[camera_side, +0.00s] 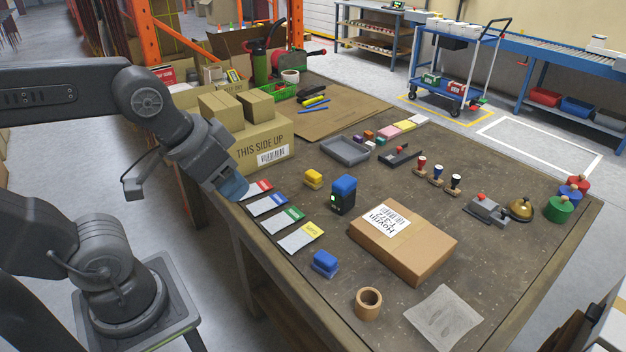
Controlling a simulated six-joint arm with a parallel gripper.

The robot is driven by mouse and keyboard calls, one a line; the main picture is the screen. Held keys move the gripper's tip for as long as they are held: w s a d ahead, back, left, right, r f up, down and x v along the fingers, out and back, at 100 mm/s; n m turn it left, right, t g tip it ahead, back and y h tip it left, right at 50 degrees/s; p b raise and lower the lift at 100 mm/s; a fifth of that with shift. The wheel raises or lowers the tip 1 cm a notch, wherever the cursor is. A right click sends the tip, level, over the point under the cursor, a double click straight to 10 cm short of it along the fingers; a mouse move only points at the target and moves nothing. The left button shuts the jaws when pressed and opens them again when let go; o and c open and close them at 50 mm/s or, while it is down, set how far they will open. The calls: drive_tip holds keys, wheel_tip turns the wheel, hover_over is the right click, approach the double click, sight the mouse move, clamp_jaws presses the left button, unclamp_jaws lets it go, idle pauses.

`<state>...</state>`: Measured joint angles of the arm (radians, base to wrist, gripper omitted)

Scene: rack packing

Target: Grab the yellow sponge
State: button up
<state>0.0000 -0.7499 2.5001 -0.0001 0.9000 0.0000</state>
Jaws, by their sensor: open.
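The yellow sponge (313,179) is a small yellow block lying on the brown table, left of the blue device with a dark body. My gripper (234,189) is at the left edge of the table, to the left of the sponge and apart from it. It is open, and its end looks blue. It hangs near the row of coloured cards, and the gap between its fingers is hard to make out.
A blue sponge (324,264) lies near the front edge. The dark device (343,195) stands close right of the yellow sponge, and coloured cards (283,225) lie left of it. A cardboard parcel (430,246), grey tray (345,151) and box stack (262,150) surround the area.

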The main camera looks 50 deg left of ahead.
drive_tip(key=o, duration=0.4)
drive_tip(key=w+a+r+n+g, duration=0.1)
drive_tip(key=w+a+r+n, duration=0.15)
drive_tip(key=w, duration=0.35)
drive_tip(key=w+a+r+n+g, duration=0.1)
drive_tip(key=w+a+r+n, duration=0.15)
drive_tip(key=w, duration=0.35)
drive_tip(key=n+g, duration=0.4)
drive_tip(key=n, duration=1)
hover_over(313, 173)
wheel_tip(313, 173, down, 21)
wheel_tip(313, 173, down, 8)
drive_tip(key=shift+s+f, duration=0.15)
drive_tip(key=shift+f, duration=2.8)
